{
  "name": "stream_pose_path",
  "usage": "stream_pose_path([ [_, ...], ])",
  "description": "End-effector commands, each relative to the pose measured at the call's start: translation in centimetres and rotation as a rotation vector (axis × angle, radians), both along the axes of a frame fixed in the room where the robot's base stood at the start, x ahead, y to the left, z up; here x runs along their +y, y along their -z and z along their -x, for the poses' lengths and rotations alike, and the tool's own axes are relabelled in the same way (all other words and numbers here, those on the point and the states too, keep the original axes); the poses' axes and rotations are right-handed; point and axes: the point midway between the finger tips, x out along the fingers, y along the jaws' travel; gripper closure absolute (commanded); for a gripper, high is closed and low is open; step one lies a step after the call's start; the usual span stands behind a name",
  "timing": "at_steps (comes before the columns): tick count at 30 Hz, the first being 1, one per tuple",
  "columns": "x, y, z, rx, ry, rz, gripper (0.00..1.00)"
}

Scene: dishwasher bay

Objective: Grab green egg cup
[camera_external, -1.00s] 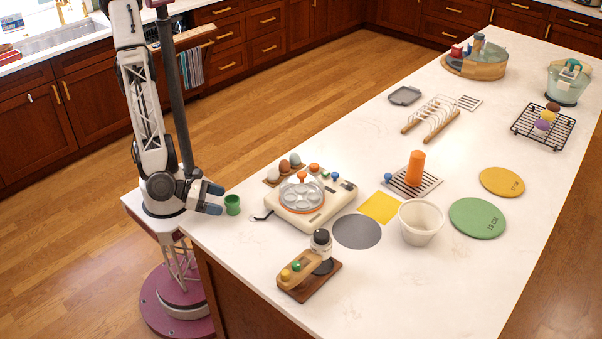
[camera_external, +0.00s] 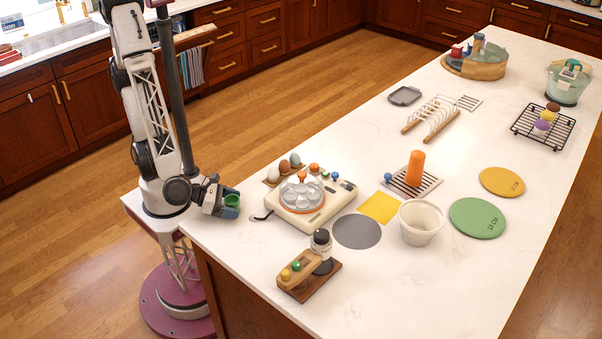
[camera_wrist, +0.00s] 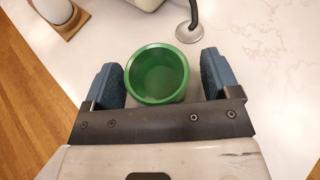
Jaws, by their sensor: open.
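The green egg cup (camera_external: 232,201) stands upright on the white counter near its left end. In the wrist view the egg cup (camera_wrist: 157,74) shows its open, empty top between the two blue fingers of my gripper (camera_wrist: 159,82). My gripper also shows in the external view (camera_external: 229,204), low at the counter and around the cup. It is open, with one finger on each side. The left finger is close to the cup's wall and there is a small gap on the right. The cup's lower part is partly hidden in the external view.
A cream egg cooker (camera_external: 309,204) stands just right of the cup, its cord end (camera_wrist: 189,30) near it. A wooden stand with a bottle (camera_external: 309,283) is toward the front. Counter between cup and stand is clear.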

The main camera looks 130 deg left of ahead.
Motion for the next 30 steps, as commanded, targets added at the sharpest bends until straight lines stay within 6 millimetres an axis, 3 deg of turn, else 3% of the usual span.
stream_pose_path([
  [18,0.08,0.06,-0.05,0.000,0.000,0.000,0.18],
  [28,0.09,0.06,-0.05,0.000,0.000,0.000,0.69],
  [30,0.08,0.06,-0.05,0.000,0.000,0.000,0.72],
])
